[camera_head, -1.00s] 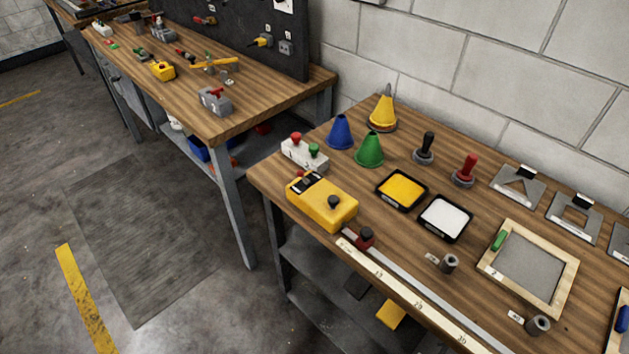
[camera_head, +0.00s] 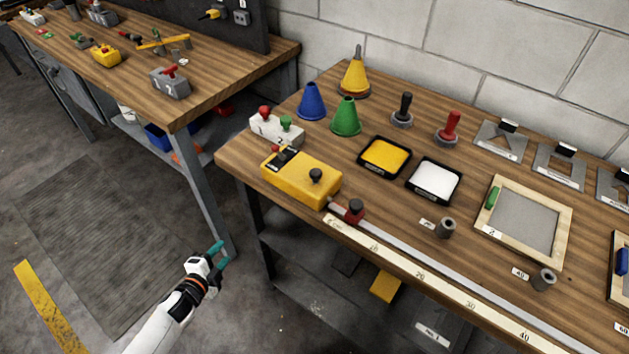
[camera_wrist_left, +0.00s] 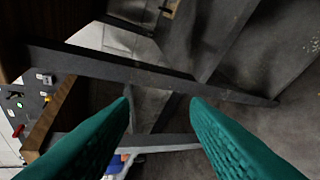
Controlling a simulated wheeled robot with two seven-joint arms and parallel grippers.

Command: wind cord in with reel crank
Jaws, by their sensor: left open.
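The yellow reel box (camera_head: 300,178) sits at the left front of the near workbench. A black crank knob (camera_head: 316,174) stands on its top. A red slider with a black knob (camera_head: 354,210) is beside the box, at the start of a numbered rail (camera_head: 420,256). My left gripper (camera_head: 219,253) is open and empty, low in front of the bench's left end and apart from the reel box. Its two teal fingers show spread in the left wrist view (camera_wrist_left: 160,105), with bench legs and floor beyond. The right gripper is not in view.
Blue (camera_head: 312,102) and green (camera_head: 346,117) cones, yellow (camera_head: 385,157) and white (camera_head: 434,181) trays stand nearby. Another workbench (camera_head: 215,85) is at left. Open floor lies between.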

